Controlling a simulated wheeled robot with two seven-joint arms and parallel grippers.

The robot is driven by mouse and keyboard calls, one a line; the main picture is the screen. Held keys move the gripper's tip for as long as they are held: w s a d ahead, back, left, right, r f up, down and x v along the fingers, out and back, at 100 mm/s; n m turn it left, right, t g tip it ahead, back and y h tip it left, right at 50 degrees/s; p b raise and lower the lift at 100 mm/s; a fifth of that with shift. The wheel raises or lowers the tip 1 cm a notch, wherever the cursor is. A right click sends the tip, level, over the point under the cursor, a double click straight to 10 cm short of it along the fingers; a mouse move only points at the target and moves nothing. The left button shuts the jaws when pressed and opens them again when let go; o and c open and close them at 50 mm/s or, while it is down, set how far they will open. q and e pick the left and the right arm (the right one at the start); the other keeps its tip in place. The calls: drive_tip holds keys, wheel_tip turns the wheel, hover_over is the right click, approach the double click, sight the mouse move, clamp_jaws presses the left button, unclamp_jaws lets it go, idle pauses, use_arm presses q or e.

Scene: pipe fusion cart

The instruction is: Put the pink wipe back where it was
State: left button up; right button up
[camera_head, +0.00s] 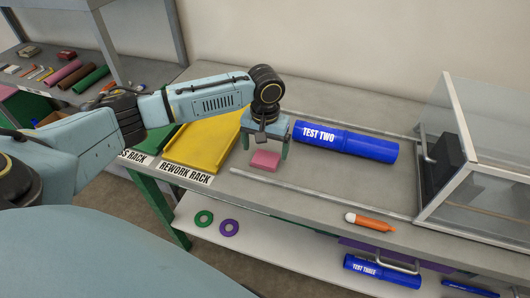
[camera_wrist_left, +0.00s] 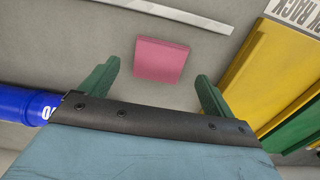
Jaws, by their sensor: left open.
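The pink wipe (camera_head: 265,160) is a small flat block on the grey bench top, between the yellow rack and the blue TEST TWO pipe. It also shows in the left wrist view (camera_wrist_left: 162,60), just beyond and between the fingertips. My left gripper (camera_head: 267,148) is open above the wipe, with its two green fingers apart and nothing between them; the fingers also show in the left wrist view (camera_wrist_left: 158,85). I cannot tell the exact height gap. My right gripper is not in view.
The blue TEST TWO pipe (camera_head: 345,142) lies right of the gripper. The yellow rework rack (camera_head: 205,142) is at left. A metal rail (camera_head: 320,194) runs in front of the wipe. An orange marker (camera_head: 370,222) lies near the front edge, beside a clear-walled box (camera_head: 490,150).

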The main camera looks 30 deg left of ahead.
sight(265, 158)
use_arm(q)
wheel_tip(265, 158, up, 9)
drive_tip(key=shift+p, duration=0.35)
